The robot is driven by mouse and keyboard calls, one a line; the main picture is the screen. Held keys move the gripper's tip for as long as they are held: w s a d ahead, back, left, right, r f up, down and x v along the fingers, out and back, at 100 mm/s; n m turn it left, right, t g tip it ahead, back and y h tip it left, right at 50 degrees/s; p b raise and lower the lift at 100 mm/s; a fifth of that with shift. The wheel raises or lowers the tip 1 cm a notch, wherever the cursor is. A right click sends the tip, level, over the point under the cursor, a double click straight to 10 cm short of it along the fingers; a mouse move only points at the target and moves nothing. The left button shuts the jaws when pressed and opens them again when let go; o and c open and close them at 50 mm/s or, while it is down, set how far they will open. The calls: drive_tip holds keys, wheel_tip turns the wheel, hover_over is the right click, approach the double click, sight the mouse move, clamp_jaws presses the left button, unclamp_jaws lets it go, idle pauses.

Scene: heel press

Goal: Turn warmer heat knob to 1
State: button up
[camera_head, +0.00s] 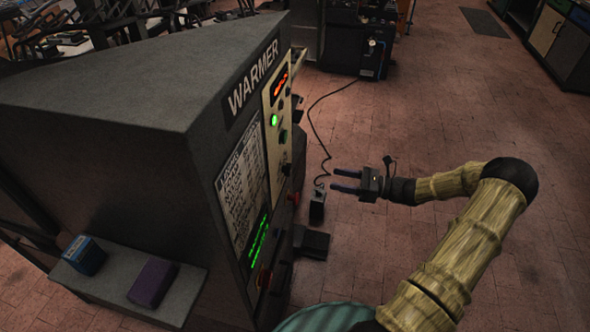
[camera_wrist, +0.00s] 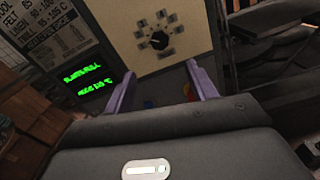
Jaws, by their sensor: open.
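The warmer (camera_head: 120,90) is a large dark cabinet at the left of the head view, with its control face turned right. Its heat knob (camera_wrist: 158,41) is a dark dial with a ring of small labels on a cream panel in the wrist view. The labels and the knob's setting are too small to read. My gripper (camera_head: 338,181) is open and empty in the head view, to the right of the control face and apart from it. In the wrist view its two purple fingers (camera_wrist: 158,87) point toward the panel, below the knob.
A green lit display (camera_wrist: 90,75) sits left of the knob, below a printed chart (camera_head: 240,190). A side shelf (camera_head: 115,291) holds a blue box (camera_head: 84,254) and a purple block (camera_head: 153,282). A small box with a cable (camera_head: 317,205) stands near my gripper. Brick floor (camera_head: 460,110) is clear at right.

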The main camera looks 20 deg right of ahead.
sight(291, 170)
drive_tip(key=p+x, duration=0.3)
drive_tip(key=x, duration=1.1)
drive_tip(key=shift+a, duration=0.1)
drive_tip(key=c, duration=1)
